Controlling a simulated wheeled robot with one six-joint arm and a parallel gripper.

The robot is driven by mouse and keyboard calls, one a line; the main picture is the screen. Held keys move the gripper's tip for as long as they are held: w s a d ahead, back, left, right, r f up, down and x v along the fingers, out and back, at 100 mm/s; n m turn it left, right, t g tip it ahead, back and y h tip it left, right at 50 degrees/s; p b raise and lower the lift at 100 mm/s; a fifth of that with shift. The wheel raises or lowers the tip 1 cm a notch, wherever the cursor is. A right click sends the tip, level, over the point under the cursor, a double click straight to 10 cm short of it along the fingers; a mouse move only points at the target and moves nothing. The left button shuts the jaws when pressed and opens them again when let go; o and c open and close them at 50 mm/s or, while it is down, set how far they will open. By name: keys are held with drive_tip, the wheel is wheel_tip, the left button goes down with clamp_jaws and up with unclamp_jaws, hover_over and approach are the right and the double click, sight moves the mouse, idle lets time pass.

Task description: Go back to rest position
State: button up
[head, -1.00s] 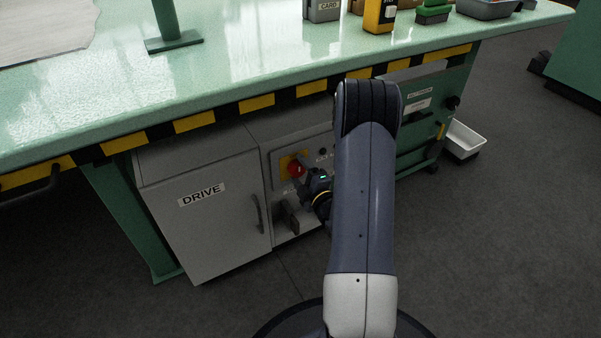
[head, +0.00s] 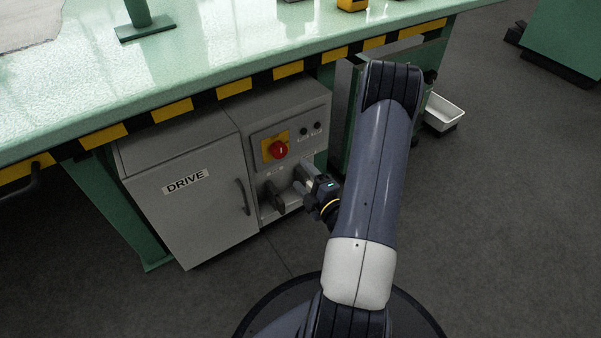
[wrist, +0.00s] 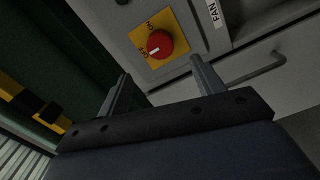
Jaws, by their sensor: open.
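My gripper (head: 292,190) is open and empty, in front of the lower part of the grey control cabinet under the table. In the wrist view its two fingers (wrist: 160,85) stand apart with nothing between them. The red rotary knob (head: 279,150) on its yellow plate is above the gripper on the cabinet face. It also shows in the wrist view (wrist: 160,44), beyond the fingertips and apart from them, with ON and OFF marks on the plate. My arm hides part of the area right of the cabinet.
The grey DRIVE cabinet door (head: 190,205) with its handle is left of the gripper. The green table (head: 200,70) with a yellow-black striped edge overhangs the cabinet. A white bin (head: 444,112) is at right. The floor in front is clear.

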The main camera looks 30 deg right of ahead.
sight(282, 153)
drive_tip(key=w+b, duration=0.2)
drive_tip(key=w, duration=0.9)
drive_tip(key=shift+a, duration=0.2)
idle(0.4)
